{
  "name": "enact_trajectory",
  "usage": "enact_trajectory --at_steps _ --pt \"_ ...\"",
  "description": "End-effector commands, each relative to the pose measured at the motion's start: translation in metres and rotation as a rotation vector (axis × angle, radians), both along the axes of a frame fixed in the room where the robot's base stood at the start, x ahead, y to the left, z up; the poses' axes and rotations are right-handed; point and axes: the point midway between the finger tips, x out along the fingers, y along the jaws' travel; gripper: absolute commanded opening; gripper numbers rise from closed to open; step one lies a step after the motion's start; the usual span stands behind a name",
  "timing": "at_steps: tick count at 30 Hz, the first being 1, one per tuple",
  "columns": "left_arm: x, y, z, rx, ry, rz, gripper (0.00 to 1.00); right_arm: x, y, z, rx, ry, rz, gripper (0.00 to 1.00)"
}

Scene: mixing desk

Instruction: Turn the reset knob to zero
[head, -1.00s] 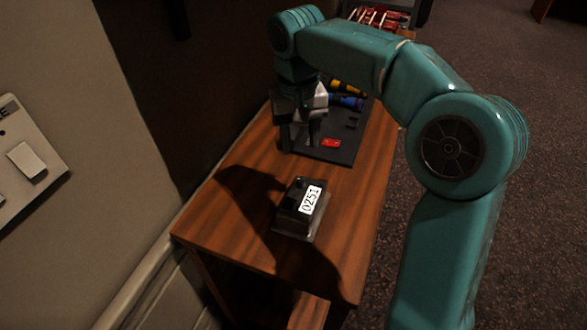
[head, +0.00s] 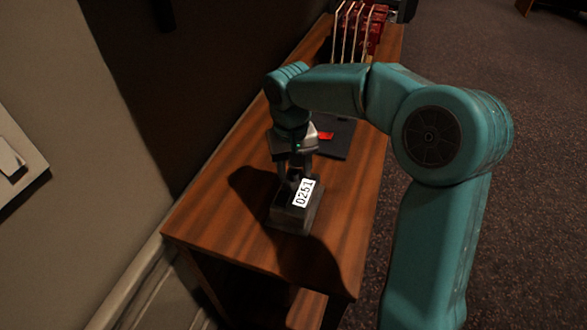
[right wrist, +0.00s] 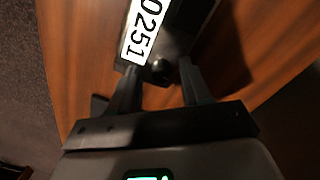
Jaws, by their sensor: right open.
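A dark counter box (head: 292,218) stands on the wooden desk, with a white label reading 0251 (head: 303,193) on its sloped top. The same label shows in the right wrist view (right wrist: 145,30). A small dark round knob (right wrist: 161,69) sticks out from the box in the right wrist view. My right gripper (head: 294,178) is open right at the box, and in the wrist view its fingers (right wrist: 159,76) stand on either side of the knob. I cannot tell whether they touch it. In the head view the gripper hides the knob. My left gripper is not in view.
A dark tray (head: 336,143) with a red piece (head: 325,136) lies behind the gripper, partly hidden by my arm. A rack with red items (head: 365,30) stands at the desk's far end. The desk (head: 215,215) is clear left of the box.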

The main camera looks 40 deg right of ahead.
Motion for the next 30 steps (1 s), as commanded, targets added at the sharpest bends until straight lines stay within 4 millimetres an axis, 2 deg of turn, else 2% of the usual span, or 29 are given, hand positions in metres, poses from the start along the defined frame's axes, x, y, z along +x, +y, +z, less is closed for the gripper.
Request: enact_trajectory --at_steps 8,12,13,23,30 --pt "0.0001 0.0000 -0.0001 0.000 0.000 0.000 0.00 0.0011 0.0002 -0.0016 0.000 -0.001 0.000 0.48" --pt "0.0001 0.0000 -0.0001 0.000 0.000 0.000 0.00 0.0011 0.0003 -0.0015 0.000 -0.001 0.000 0.02" --pt "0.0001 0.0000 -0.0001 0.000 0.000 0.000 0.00 0.0010 0.0002 -0.0015 0.000 0.000 0.000 0.00" --pt "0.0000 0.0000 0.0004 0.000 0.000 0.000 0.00 0.0013 -0.0001 -0.0012 -0.001 -0.001 -0.032 0.00" --pt "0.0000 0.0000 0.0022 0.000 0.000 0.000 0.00 0.0017 -0.0004 -0.0008 -0.001 -0.001 -0.163 0.00"
